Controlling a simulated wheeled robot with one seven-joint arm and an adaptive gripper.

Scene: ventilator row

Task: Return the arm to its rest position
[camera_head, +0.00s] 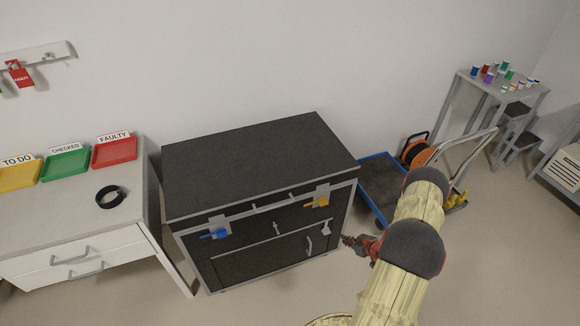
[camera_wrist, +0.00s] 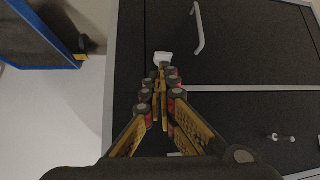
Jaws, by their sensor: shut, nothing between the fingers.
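My gripper (camera_head: 350,241) is at the end of my yellow arm, low in front of the right side of the dark cabinet (camera_head: 262,158). In the wrist view my gripper (camera_wrist: 163,73) has its fingers together and empty. Beyond the fingertips is the dark cabinet front, with a white fitting (camera_wrist: 162,57) just past them. A door handle (camera_wrist: 198,28) is close by to the right. I cannot tell from these views whether the fingertips touch the cabinet.
A blue-edged cart (camera_head: 380,190) with an orange reel stands right of the cabinet, beside my arm. Blue (camera_head: 214,235) and orange (camera_head: 316,203) handles stick out from the cabinet front. A white counter (camera_head: 70,222) with trays stands left. Floor in front is clear.

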